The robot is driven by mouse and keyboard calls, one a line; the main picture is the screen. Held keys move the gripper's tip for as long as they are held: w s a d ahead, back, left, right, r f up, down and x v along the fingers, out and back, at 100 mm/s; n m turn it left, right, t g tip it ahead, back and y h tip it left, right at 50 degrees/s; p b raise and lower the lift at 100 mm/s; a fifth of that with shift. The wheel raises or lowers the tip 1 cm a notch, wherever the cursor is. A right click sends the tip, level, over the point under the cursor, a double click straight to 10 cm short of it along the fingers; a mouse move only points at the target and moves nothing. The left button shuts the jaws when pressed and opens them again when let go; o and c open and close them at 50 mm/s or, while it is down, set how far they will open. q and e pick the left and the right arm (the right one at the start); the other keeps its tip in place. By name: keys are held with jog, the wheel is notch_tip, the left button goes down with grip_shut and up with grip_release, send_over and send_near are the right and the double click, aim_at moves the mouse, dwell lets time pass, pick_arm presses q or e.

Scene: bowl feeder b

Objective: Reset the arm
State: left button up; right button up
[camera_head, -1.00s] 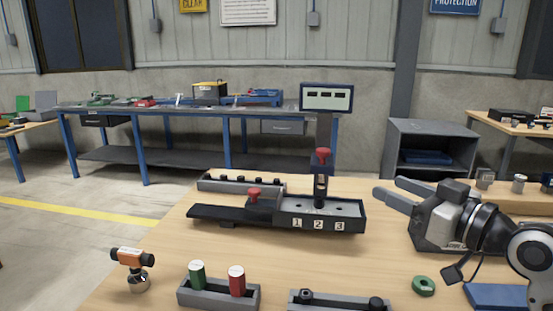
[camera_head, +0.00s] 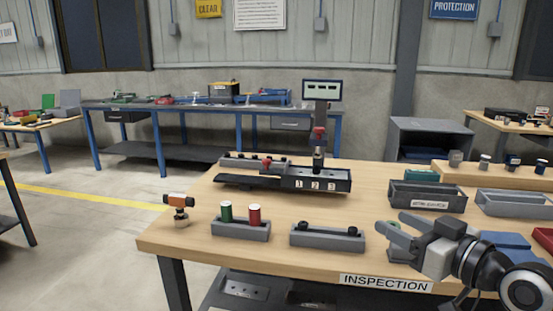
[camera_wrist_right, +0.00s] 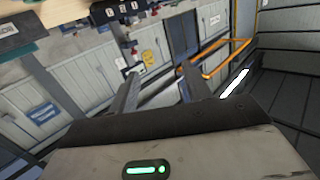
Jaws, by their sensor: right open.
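My right gripper (camera_head: 393,230) is at the lower right of the head view, over the front right part of the wooden inspection table (camera_head: 190,235). Its two fingers point left and are apart, with nothing between them. In the right wrist view the fingers (camera_wrist_right: 158,85) also stand apart and empty, with the tilted room behind them. My left gripper does not show in the head view.
The dark fixture marked 1 2 3 (camera_head: 290,180) stands mid-table. A grey holder (camera_head: 240,232) carries a green and a red cylinder; another grey holder (camera_head: 327,240) is beside it. Grey bins (camera_head: 427,198) stand behind my right gripper. An orange-topped item (camera_head: 180,208) stands at left.

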jog(key=s+a+f+m+g+h, duration=0.1)
jog(key=s+f+h, duration=0.15)
jog(key=f, duration=0.55)
jog(key=s+a+f+m+g+h, duration=0.1)
jog(key=s+f, duration=0.2)
jog(key=f, duration=0.6)
jog(key=s+a+f+g+h, duration=0.1)
jog(key=s+a+f, duration=0.1)
jog(key=s+f, duration=0.5)
jog(key=s+a+f+m+g+h, duration=0.1)
jog(key=s+a+f, duration=0.2)
jog(key=s+f, duration=0.4)
jog(key=shift+s, duration=0.9)
